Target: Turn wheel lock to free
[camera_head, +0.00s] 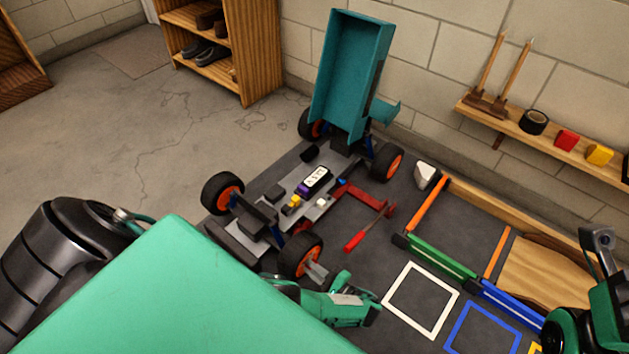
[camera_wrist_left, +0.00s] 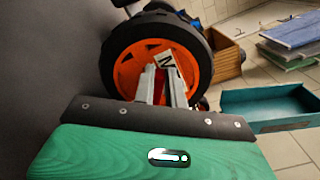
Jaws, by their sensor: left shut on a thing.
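The RC car chassis (camera_head: 262,212) stands on the dark mat with its teal body shell raised at the far end. Its near wheel (camera_head: 296,256), black with an orange rim, faces my left gripper (camera_head: 316,271). In the left wrist view the orange rim (camera_wrist_left: 128,72) fills the upper middle. The left gripper's two metal fingers (camera_wrist_left: 160,86) are shut at the wheel's hub, on the wheel lock, which the fingers mostly hide.
A red-handled tool (camera_head: 368,226) lies right of the car. A white square outline (camera_head: 420,328) and a blue one (camera_head: 484,345) mark the mat. A wall shelf (camera_head: 545,142) holds tape and small blocks.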

